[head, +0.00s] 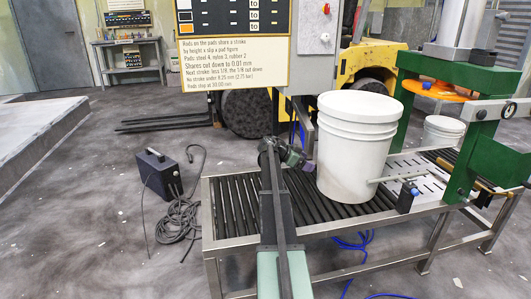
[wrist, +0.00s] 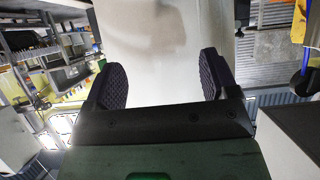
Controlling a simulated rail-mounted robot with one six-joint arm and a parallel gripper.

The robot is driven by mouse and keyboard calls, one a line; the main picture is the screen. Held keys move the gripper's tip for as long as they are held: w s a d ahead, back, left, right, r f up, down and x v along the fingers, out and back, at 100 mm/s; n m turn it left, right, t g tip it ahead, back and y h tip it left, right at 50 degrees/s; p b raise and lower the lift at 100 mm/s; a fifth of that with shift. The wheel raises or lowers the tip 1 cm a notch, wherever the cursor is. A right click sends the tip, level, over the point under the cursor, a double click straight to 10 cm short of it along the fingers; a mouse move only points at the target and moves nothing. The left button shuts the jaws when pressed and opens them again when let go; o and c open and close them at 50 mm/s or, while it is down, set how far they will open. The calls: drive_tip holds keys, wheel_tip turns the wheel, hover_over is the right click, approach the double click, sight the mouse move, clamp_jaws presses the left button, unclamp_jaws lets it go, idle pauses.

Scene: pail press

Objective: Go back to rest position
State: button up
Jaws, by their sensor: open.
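A white lidded pail (head: 353,150) stands upright on the roller conveyor (head: 236,210). My gripper (head: 297,160) is just left of the pail in the head view, with dark purple ribbed pads. In the wrist view my gripper (wrist: 165,76) is open, its two pads wide apart. The pail's white wall (wrist: 165,35) fills the background between and beyond the pads. Nothing appears clamped. I cannot tell the exact gap between the pads and the pail.
A green press (head: 495,165) stands right of the pail, with a smaller white pail (head: 442,132) behind it. A sign board (head: 235,60) hangs behind the arm. A black box (head: 158,173) and cables lie on the floor at left. A yellow forklift (head: 365,65) is behind.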

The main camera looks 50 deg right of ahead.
drive_tip(key=a+f+n+t+y, duration=0.2)
drive_tip(key=a+n, duration=0.3)
drive_tip(key=a, duration=0.6)
drive_tip(key=w+a+f+n+t+y+p, duration=0.1)
drive_tip(key=a+n, duration=0.4)
drive_tip(key=a, duration=0.7)
drive_tip(key=w+a+f+n+t+y, duration=0.1)
drive_tip(key=a+f+n+t+y, duration=0.1)
drive_tip(key=a+n, duration=0.4)
drive_tip(key=shift+a+f+t+y+p, duration=0.15)
drive_tip(key=shift+a+f+y, duration=0.1)
drive_tip(key=shift+a, duration=0.7)
drive_tip(key=shift+a+f+t+y+p, duration=0.1)
drive_tip(key=shift+a+f+y, duration=0.1)
drive_tip(key=shift+a, duration=0.7)
drive_tip(key=shift+a+f+t+y+p, duration=0.15)
drive_tip(key=shift+a+f, duration=0.1)
drive_tip(key=shift+a, duration=0.7)
drive_tip(key=s+a+n+t+y+p, duration=0.1)
drive_tip(key=s+a+n, duration=0.15)
drive_tip(key=a, duration=0.85)
drive_tip(key=s+a+r+n+y, duration=0.1)
drive_tip(key=a+n, duration=0.3)
drive_tip(key=a, duration=0.8)
drive_tip(key=s+a+n+t+y+p, duration=0.1)
drive_tip(key=a+n+y, duration=0.15)
drive_tip(key=a, duration=0.85)
wheel_tip(320, 180, up, 38)
drive_tip(key=p, duration=3.8)
drive_tip(key=shift+h, duration=0.45)
